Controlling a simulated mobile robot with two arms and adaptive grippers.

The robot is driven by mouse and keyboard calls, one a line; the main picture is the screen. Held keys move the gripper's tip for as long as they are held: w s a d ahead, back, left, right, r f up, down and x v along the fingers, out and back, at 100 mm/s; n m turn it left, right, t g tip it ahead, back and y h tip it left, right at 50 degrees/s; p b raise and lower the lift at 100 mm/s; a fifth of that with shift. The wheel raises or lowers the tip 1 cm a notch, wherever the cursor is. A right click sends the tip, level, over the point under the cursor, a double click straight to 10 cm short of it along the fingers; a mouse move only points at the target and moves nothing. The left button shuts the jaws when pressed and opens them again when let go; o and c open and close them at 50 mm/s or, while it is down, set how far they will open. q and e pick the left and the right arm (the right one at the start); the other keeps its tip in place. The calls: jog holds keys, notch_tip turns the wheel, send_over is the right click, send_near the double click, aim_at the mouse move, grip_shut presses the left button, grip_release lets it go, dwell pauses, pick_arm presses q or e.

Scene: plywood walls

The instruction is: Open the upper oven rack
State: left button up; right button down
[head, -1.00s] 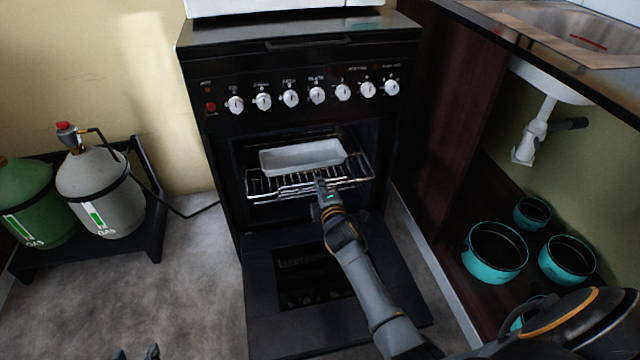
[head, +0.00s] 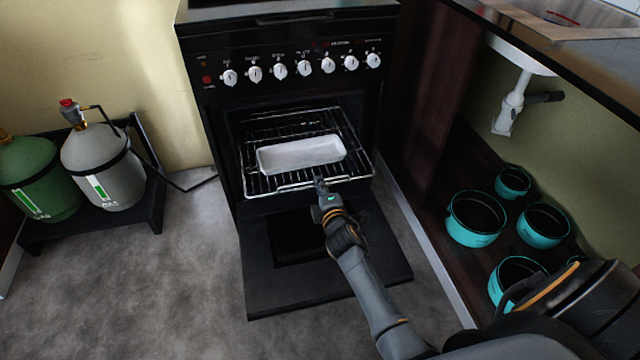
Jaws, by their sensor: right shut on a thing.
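The black oven (head: 222,120) stands in the middle with its door (head: 350,270) folded down. The upper rack (head: 262,187), a chrome wire shelf, sticks out of the oven opening over the door. A white rectangular tray (head: 300,154) sits on the rack. My right gripper (head: 321,185) is at the rack's front edge and shut on its front wire. The fingertips are small in the picture. My left gripper is not in view. Any lower rack is hidden.
Green (head: 38,175) and grey (head: 103,170) gas bottles stand in a black stand at left. Several turquoise pots (head: 475,218) sit on the shelf under the sink at right. The floor (head: 180,270) left of the door is clear.

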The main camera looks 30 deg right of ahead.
jog(key=c, duration=1.5)
grip_release()
jog(key=shift+s, duration=0.1)
jog(key=v, duration=1.1)
jog(key=shift+s+a, duration=0.15)
jog(key=shift+s, duration=0.25)
